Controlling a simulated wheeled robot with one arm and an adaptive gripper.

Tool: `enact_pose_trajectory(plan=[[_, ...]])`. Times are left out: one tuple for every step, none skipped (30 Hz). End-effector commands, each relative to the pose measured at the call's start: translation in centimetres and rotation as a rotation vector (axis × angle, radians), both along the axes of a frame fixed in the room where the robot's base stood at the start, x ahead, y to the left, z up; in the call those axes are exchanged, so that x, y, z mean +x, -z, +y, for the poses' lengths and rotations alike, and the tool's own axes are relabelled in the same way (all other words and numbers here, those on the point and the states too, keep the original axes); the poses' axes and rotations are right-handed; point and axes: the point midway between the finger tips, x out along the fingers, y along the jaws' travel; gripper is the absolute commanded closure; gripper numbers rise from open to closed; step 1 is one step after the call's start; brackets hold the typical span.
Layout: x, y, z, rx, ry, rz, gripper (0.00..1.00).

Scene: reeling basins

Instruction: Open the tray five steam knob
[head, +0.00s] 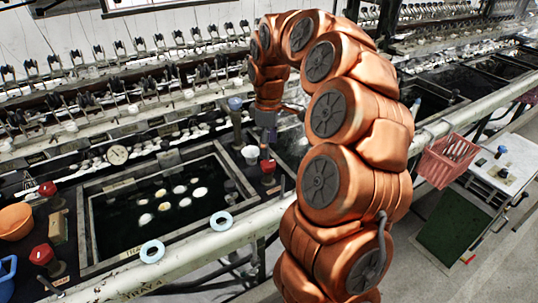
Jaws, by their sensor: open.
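My gripper (265,152) points down from the end of my copper-coloured arm, between two dark basins. Its fingers are small in the picture and look parted. A red knob (268,166) on a dark post is right below the fingertips, at the right edge of the near basin; whether they touch it cannot be told. The near basin's rail carries lettering that seems to read TRAY 4. No tray five label can be read, and much of the basin to the right is hidden behind my arm.
The near basin (92,225) holds dark water with several pale cocoons. Two more red knobs (47,188) (42,254) stand at its left, near an orange bowl (15,221). Pale blue rings (152,251) lie on the front rail. A pink basket (449,158) hangs right of my arm.

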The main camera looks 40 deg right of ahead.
Motion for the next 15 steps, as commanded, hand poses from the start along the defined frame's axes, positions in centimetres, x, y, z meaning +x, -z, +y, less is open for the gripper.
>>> enact_pose_trajectory(plan=[[0.2,-1.0,0.0,-0.002,0.000,-0.007,0.29],[0.2,-1.5,-0.1,-0.003,0.001,-0.007,0.29],[0.2,-2.2,0.0,-0.002,0.001,-0.005,0.29],[0.2,-2.7,0.0,-0.001,0.000,-0.005,0.29],[0.1,-3.1,0.0,-0.001,0.000,-0.005,0.29],[0.1,-3.7,0.0,-0.001,-0.001,-0.006,0.29],[0.2,-4.0,0.0,-0.001,0.000,-0.005,0.29],[0.1,-4.4,0.0,-0.002,0.001,-0.004,0.29],[0.1,-4.8,-0.1,-0.003,0.001,-0.003,0.29],[0.1,-5.1,-0.1,-0.003,0.001,-0.003,0.29],[0.1,-5.4,0.0,-0.003,0.001,-0.003,0.29],[0.1,-5.6,0.0,-0.003,0.000,-0.003,0.29],[0.1,-5.8,0.0,-0.003,-0.001,-0.003,0.29],[0.1,-5.9,0.0,-0.003,-0.001,-0.003,0.29],[0.1,-6.1,0.0,-0.002,-0.002,-0.003,0.29]])
